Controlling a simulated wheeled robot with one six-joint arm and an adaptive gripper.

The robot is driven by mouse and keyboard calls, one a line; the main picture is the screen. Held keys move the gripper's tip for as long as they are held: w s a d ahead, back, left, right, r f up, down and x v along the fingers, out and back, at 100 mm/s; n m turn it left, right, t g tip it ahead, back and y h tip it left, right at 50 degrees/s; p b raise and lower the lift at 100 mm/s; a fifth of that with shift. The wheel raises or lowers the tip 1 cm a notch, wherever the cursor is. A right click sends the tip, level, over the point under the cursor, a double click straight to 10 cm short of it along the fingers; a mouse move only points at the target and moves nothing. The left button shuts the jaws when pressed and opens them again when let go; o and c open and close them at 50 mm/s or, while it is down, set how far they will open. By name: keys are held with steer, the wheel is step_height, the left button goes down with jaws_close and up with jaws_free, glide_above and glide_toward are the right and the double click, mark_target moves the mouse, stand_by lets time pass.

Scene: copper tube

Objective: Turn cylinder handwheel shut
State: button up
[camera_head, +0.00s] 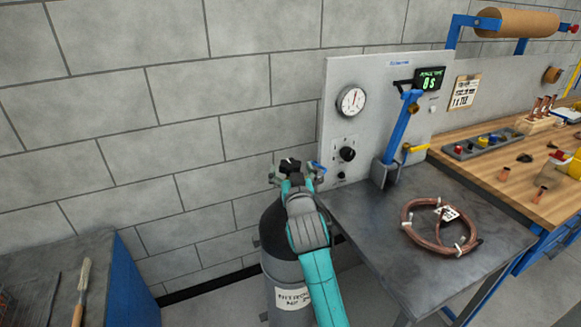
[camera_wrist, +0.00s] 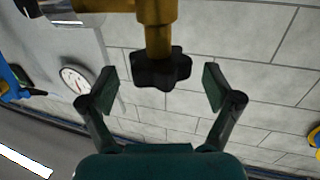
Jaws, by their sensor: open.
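The grey cylinder (camera_head: 278,262) with a dark shoulder and a white label stands against the block wall. Its black lobed handwheel (camera_wrist: 161,68) sits on a brass valve stem (camera_wrist: 160,38) in the wrist view. It also shows small at the cylinder's top in the head view (camera_head: 290,165). My gripper (camera_wrist: 160,88) is open, with one finger to each side of the handwheel and a visible gap on both sides. In the head view my arm partly hides the cylinder and the gripper (camera_head: 291,178). I cannot tell the handwheel's depth between the fingers.
A grey panel (camera_head: 375,75) with a gauge (camera_head: 351,101) and black knob stands right of the cylinder. A metal table (camera_head: 400,275) holds a copper coil (camera_head: 440,228). A wooden workbench (camera_head: 475,180) is farther right. A blue-sided bench (camera_head: 132,285) is at left.

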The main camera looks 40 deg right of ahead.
steer(key=v, duration=1)
steer(key=shift+s, duration=0.2)
steer(key=shift+a, duration=0.15)
